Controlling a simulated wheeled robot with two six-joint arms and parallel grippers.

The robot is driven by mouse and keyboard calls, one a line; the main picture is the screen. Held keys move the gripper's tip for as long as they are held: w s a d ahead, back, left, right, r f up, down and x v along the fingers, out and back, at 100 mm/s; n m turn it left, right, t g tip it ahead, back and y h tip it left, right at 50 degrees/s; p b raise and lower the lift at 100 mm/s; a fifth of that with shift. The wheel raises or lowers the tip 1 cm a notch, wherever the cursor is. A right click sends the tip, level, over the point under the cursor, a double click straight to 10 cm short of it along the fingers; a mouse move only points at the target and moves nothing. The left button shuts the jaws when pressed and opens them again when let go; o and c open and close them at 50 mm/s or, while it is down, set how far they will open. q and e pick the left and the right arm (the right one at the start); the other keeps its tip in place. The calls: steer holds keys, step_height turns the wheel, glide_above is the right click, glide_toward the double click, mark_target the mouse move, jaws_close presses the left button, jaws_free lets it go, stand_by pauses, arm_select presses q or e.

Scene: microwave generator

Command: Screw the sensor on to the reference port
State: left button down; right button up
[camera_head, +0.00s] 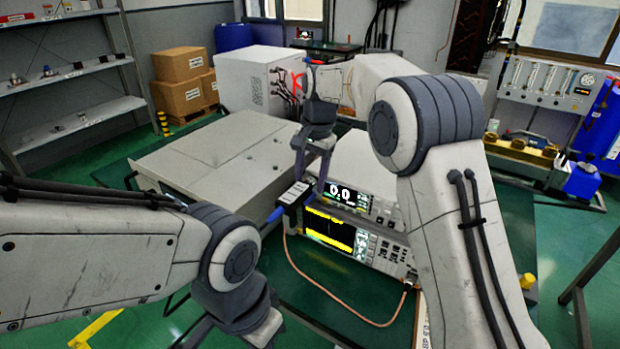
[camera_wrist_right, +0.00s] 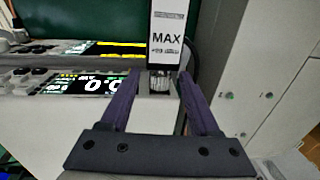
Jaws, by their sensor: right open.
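The sensor is a black box with a white label (camera_head: 295,193) in the head view. It hangs tilted in front of the left side of the instrument stack, with a blue end at its lower left. In the right wrist view the sensor (camera_wrist_right: 166,40) reads "MAX" and has a silver threaded connector (camera_wrist_right: 160,82) at its near end. My right gripper (camera_head: 312,180) is open at the sensor. In the right wrist view its two fingers (camera_wrist_right: 160,75) stand on either side of the connector, with gaps. I cannot make out the reference port. My left gripper's fingers are out of view.
The meter reading 0.0 (camera_head: 345,196) sits above a unit with a yellow trace (camera_head: 330,232). A copper-coloured cable (camera_head: 330,295) loops from near the sensor to the lower unit's right side. A large grey cabinet (camera_head: 215,150) stands at left. Shelves (camera_head: 75,75) line the left wall.

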steer(key=shift+f, duration=0.1)
jaws_close()
steer(key=shift+d+f+b, duration=0.1)
steer(key=shift+f+b, duration=0.05)
steer(key=shift+b, duration=0.5)
steer(key=t+y+b, duration=0.1)
steer(key=b, duration=0.2)
steer(key=t+y+b, duration=0.1)
steer(key=y+b, duration=0.1)
steer(key=b, duration=0.2)
steer(key=t+y+b, duration=0.1)
steer(key=y+b, duration=0.1)
steer(key=b, duration=0.1)
steer(key=shift+s+d+f+t+b, duration=0.25)
steer(key=shift+d+f+t+b, duration=0.05)
steer(key=shift+d+f+b, duration=0.1)
steer(key=shift+r+t+y+b, duration=0.25)
steer(key=shift+t+y+b, duration=0.05)
steer(key=shift+b, duration=0.45)
steer(key=shift+r, duration=0.1)
jaws_free()
steer(key=p+v, duration=0.1)
steer(key=v, duration=0.9)
steer(key=shift+s, duration=0.15)
